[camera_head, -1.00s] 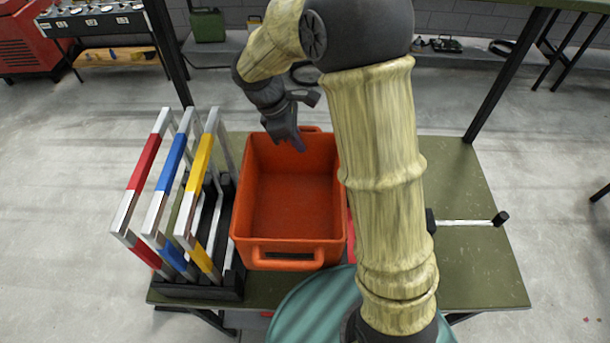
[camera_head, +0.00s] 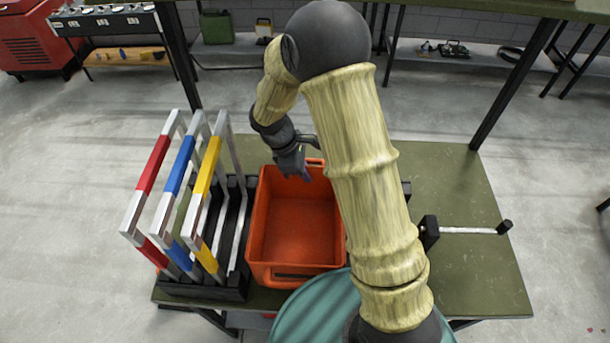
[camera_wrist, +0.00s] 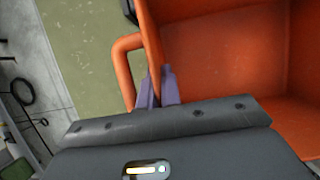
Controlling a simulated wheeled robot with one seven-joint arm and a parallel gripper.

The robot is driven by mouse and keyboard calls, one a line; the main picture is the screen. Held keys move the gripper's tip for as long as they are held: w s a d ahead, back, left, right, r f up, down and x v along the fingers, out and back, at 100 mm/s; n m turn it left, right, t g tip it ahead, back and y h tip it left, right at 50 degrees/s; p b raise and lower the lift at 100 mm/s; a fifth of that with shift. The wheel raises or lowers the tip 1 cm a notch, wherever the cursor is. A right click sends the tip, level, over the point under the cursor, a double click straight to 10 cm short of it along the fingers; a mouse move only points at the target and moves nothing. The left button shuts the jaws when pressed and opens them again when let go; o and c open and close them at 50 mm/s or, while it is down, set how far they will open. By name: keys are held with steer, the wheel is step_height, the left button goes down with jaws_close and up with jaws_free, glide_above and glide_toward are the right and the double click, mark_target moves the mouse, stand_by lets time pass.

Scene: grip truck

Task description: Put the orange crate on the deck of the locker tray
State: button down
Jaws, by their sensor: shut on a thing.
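The orange crate (camera_head: 333,262) is an open, empty box with a loop handle at its end, in the middle of the head view over a green tabletop (camera_head: 465,275). My gripper (camera_head: 304,177) is at the crate's far end. In the wrist view my gripper's purple fingers (camera_wrist: 158,88) are shut on the crate wall (camera_wrist: 220,50), beside its loop handle. The crate's underside is hidden, and I cannot tell whether it is clear of the tabletop. I cannot make out which surface is the locker tray.
A black rack (camera_head: 215,285) with red, blue and yellow banded frames (camera_head: 207,167) stands close to the crate's left. A black fixture with a grey rod (camera_head: 470,230) is at the right. The tabletop's far right part is clear.

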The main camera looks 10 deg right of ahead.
steer(key=shift+f, duration=1)
steer(key=shift+f, duration=0.1)
steer(key=c, duration=1.6)
jaws_free()
steer(key=b+v, duration=0.2)
steer(key=v, duration=1)
steer(key=shift+d, duration=0.1)
